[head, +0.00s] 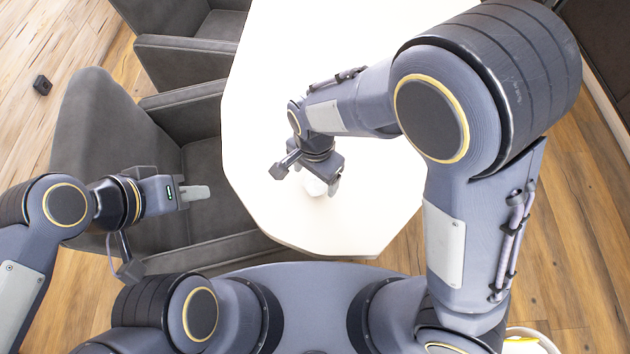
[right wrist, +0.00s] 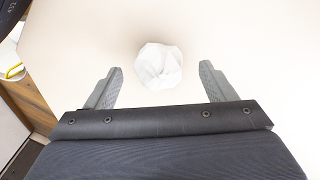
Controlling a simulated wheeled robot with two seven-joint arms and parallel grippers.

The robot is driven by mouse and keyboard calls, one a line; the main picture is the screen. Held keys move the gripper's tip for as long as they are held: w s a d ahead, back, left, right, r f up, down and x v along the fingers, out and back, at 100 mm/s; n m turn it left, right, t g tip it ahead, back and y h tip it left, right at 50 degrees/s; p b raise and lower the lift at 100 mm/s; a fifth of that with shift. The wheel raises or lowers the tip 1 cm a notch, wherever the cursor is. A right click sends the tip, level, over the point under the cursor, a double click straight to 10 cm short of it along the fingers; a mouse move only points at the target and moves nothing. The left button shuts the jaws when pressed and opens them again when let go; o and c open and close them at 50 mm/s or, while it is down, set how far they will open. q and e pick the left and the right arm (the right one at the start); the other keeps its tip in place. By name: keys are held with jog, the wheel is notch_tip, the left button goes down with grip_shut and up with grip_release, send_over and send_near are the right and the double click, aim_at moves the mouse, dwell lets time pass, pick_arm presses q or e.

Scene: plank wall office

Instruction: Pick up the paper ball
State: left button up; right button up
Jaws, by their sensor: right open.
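The white crumpled paper ball (right wrist: 159,66) lies on the white table (right wrist: 230,30), ahead of and between the two fingers of my right gripper (right wrist: 160,85) in the right wrist view. The right gripper is open and nothing is held in it. In the head view the paper ball (head: 315,186) shows on the table (head: 270,100), partly hidden by the right gripper (head: 318,190) above it. My left gripper (head: 195,193) is over the grey chair at the left, away from the ball. Its fingers look close together, but I cannot tell whether they are open or shut.
Grey chairs (head: 100,125) stand along the table's left side. The tabletop around the ball is clear. A small dark object (head: 42,85) lies on the wooden floor at far left. A white round container with something yellow (head: 525,342) stands at the bottom right.

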notch_tip(320, 180, down, 2)
jog(key=shift+f, duration=0.25)
jog(key=c, duration=1.1)
